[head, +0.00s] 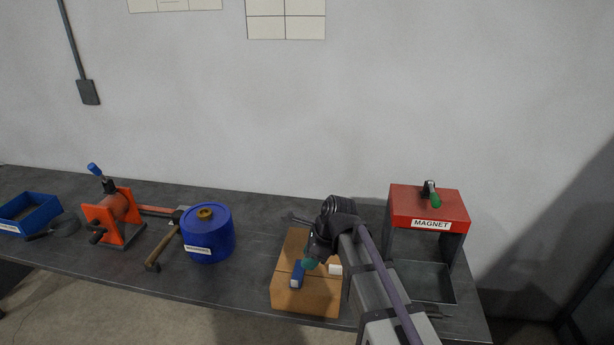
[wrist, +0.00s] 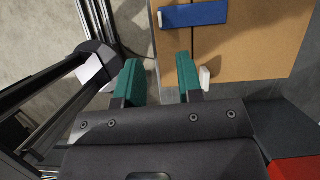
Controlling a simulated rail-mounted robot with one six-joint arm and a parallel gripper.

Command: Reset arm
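My arm reaches over a brown box (head: 305,302) on the dark table in the head view. My gripper (wrist: 158,68) shows two green fingers in the wrist view, spread apart with nothing between them. One green finger also shows above the box in the head view. A blue block (head: 297,274) is on the box, and it also shows beyond the fingers in the wrist view (wrist: 193,14). A small white piece (head: 335,269) shows at the box's right side; it is close to the right finger in the wrist view (wrist: 205,77). My arm hides part of the box.
A red-topped magnet stand (head: 427,207) with a grey tray (head: 435,292) stands at the right. To the left are a blue drum (head: 207,240), a hammer (head: 163,247), an orange cranked device (head: 113,213) and a blue bin (head: 30,210). Table shows between drum and box.

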